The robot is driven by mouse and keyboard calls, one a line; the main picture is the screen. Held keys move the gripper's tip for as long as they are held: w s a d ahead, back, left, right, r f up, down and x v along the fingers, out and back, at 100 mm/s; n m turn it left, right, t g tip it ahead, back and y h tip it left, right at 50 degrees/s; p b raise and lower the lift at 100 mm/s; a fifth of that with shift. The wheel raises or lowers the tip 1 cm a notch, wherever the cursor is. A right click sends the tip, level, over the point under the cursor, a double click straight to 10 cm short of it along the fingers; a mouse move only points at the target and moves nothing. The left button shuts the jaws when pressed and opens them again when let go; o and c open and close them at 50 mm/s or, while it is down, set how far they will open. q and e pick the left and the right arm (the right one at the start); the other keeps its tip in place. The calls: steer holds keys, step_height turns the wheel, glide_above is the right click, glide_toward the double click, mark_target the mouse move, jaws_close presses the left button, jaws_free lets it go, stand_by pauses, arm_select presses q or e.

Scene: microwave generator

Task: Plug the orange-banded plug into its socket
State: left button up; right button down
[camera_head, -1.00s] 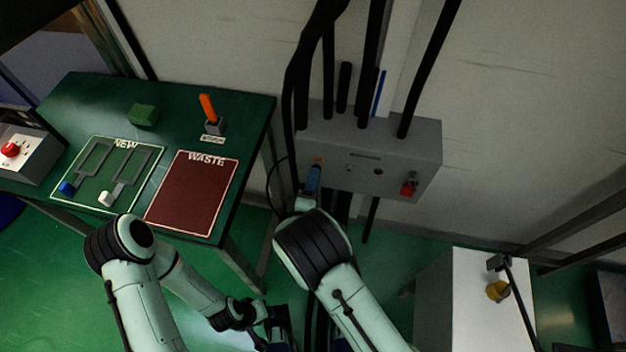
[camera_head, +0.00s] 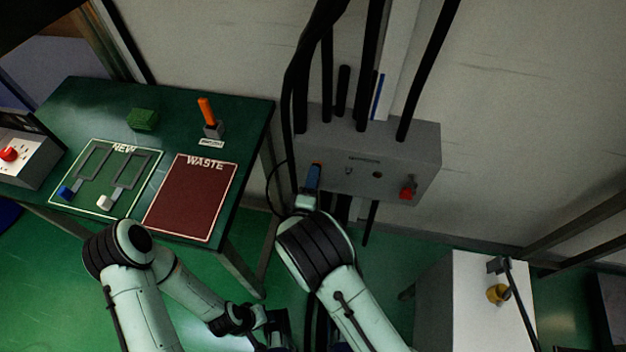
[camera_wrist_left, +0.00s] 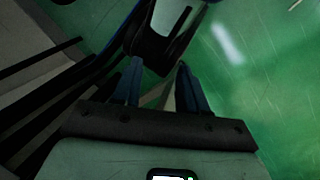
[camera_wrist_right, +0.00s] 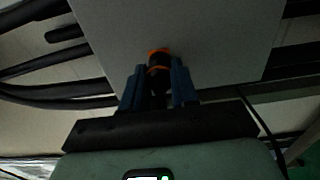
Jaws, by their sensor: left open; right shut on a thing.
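The orange-banded plug (camera_wrist_right: 158,62) is held between the blue fingers of my right gripper (camera_wrist_right: 160,82), which is shut on it. In the right wrist view its orange end meets or nearly meets the face of the grey box (camera_wrist_right: 190,30); I cannot tell whether it is seated. In the head view my right gripper (camera_head: 313,180) is at the left part of the front of the box (camera_head: 410,150). The socket behind the plug is hidden. My left gripper (camera_wrist_left: 158,78) is open, low over the green floor, with nothing between its fingers.
Two round openings (camera_head: 377,175) and a red knob (camera_head: 408,190) are on the box front. Thick black cables (camera_head: 325,70) rise above it. A green table (camera_head: 250,112) with NEW and WASTE areas stands left. A white cabinet (camera_head: 455,300) stands at lower right.

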steer(key=shift+w+d, duration=0.1)
steer(key=shift+w, duration=0.05)
steer(key=c, duration=0.8)
jaws_free()
arm_select(q)
steer(key=s, duration=0.1)
steer(key=s+r+p, duration=0.1)
steer(key=d+g, duration=0.1)
steer(key=shift+s+r, duration=0.25)
steer(key=shift+s, duration=0.15)
arm_select(e)
steer(key=v, duration=1.3)
steer(key=shift+s, duration=0.2)
